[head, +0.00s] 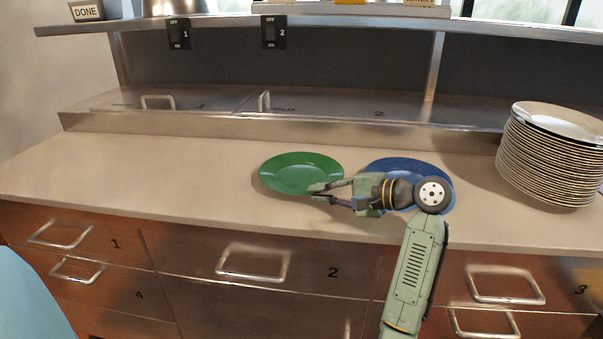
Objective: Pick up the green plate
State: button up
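The green plate (293,168) lies flat on the counter, left of the middle of the head view. My gripper (316,191) reaches in from the right, with its fingertips at the plate's lower right rim. The two fingers are apart, with a gap between them. Whether either finger touches the plate cannot be told. My arm and gripper partly cover a blue plate (400,166) just to the right.
A tall stack of white plates (548,160) stands on the counter (140,178) at the right. The counter is clear on the left. Drawers with handles (253,264) are below the front edge; a raised metal ledge and shelf run behind.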

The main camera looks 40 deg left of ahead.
aim_at(295, 190)
jog(key=x, duration=0.3)
jog(key=shift+a+p, duration=0.15)
jog(key=shift+p, duration=0.15)
grip_shut()
jog(key=shift+r, duration=0.1)
dwell(0.4)
jog(key=shift+r+b, duration=0.35)
jog(key=shift+r, duration=0.2)
notch_tip(295, 190, up, 2)
jog(key=shift+r+b, duration=0.1)
jog(key=shift+b, duration=0.3)
jog(key=f+b+v, duration=0.1)
jog(key=v, duration=0.4)
jog(key=b+v, duration=0.1)
jog(key=v, duration=0.4)
jog(key=d+f+b+v, duration=0.1)
jog(key=v, duration=0.4)
jog(key=shift+s+d+f, duration=0.15)
jog(key=shift+d+f, duration=0.1)
jog(key=shift+f, duration=0.05)
jog(key=shift+d, duration=0.25)
